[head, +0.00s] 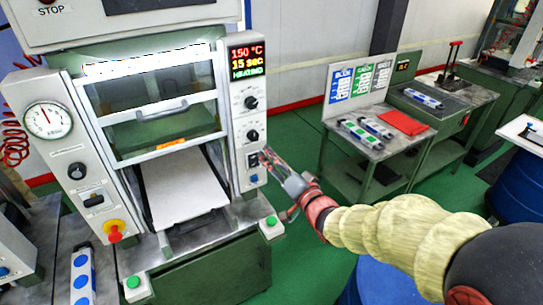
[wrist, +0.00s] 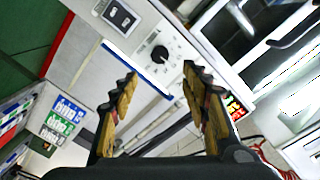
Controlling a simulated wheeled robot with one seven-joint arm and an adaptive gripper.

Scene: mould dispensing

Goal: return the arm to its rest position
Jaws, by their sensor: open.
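My arm (head: 400,235) reaches in from the lower right in the head view, wrapped in a pale ribbed sleeve. My gripper (head: 268,160) is at the press's right control column, close to its lower switches. In the wrist view my gripper (wrist: 155,85) is open, with two yellow-brown fingers apart and nothing between them. Beyond the fingers are a black knob (wrist: 160,54) and a rocker switch (wrist: 120,15) on the panel. I cannot tell from the head view whether the fingertips touch the panel.
The press (head: 160,110) has its guard raised over a pale plate (head: 182,187). Its display (head: 245,62) reads 150 °C, 15 sec, HEATING. A side table (head: 390,150) with strips and a red cloth (head: 403,122) stands right. A blue drum (head: 385,283) is below my arm. Green floor lies between.

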